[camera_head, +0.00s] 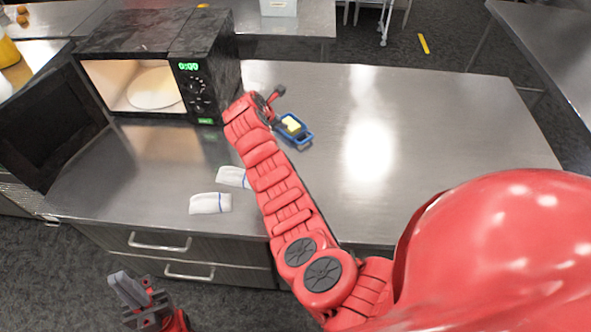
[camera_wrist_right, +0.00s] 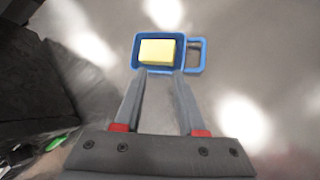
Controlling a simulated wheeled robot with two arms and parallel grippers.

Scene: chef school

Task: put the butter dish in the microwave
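The butter dish (camera_head: 293,128) is a small blue tray with a side handle and a yellow block of butter in it, lying on the steel counter. My right gripper (camera_wrist_right: 158,77) is open, with its fingertips at the dish's near edge (camera_wrist_right: 154,69); contact is unclear. In the head view my right arm partly hides that gripper (camera_head: 274,99), just left of the dish. The black microwave (camera_head: 205,65) stands at the counter's back left, door (camera_head: 45,125) open to the left, lit inside, with a round plate (camera_head: 153,88). My left gripper (camera_head: 132,290) hangs low, before the drawers.
Two folded white cloths, one (camera_head: 210,203) at the counter's front and one (camera_head: 233,177) beside my right arm, lie below the microwave. The counter (camera_head: 450,120) is clear to the right of the dish. Another steel counter (camera_head: 560,50) stands at far right.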

